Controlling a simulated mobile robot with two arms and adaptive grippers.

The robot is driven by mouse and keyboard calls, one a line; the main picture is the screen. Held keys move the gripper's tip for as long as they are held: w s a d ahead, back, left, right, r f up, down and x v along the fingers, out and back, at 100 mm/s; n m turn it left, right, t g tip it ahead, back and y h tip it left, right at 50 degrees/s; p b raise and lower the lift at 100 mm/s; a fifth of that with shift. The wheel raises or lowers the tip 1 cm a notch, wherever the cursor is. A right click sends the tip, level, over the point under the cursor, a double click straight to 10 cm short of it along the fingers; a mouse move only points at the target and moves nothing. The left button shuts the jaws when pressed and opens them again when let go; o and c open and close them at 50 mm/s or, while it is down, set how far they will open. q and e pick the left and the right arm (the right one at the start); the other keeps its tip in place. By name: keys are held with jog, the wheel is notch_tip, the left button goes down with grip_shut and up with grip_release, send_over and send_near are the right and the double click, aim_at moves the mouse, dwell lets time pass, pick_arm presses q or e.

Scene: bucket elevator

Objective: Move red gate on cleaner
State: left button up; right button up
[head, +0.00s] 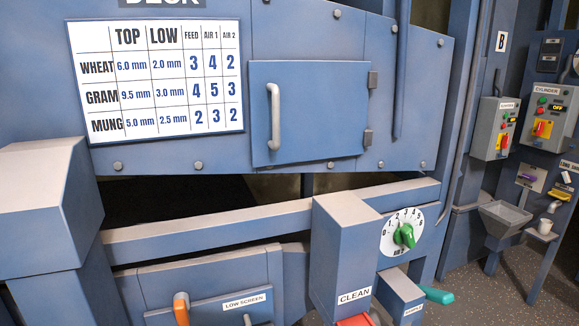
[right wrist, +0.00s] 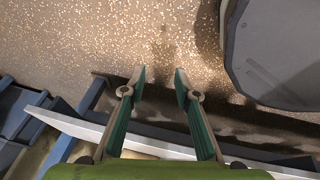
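The cleaner is a blue machine in the head view. A red piece (head: 355,320), which looks like the red gate, shows at the bottom edge under the spout labelled CLEAN (head: 345,250). Only its top part is in the picture; the rest is cut off. My right gripper (right wrist: 160,88) shows in the right wrist view, its two fingers apart with nothing between them, above a speckled floor. Neither gripper is in the head view, and my left gripper shows in no view.
A green dial (head: 404,235) and a teal handle (head: 436,295) are right of the spout. An orange handle (head: 181,308) sits by the LOW SCREEN drawer (head: 205,290). A hatch (head: 310,112) is above. In the right wrist view, a grey rounded object (right wrist: 275,55) is at upper right.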

jog(key=s+a+f+m+g, duration=0.1)
jog(key=s+a+f+g, duration=0.1)
jog(key=s, duration=0.3)
jog(key=s+a+f+m+g, duration=0.1)
jog(key=s+a, duration=0.2)
jog(key=s, duration=0.3)
jog(key=shift+s+a+f+g, duration=0.2)
jog(key=shift+a+f+g, duration=0.05)
jog(key=shift+f+g, duration=0.15)
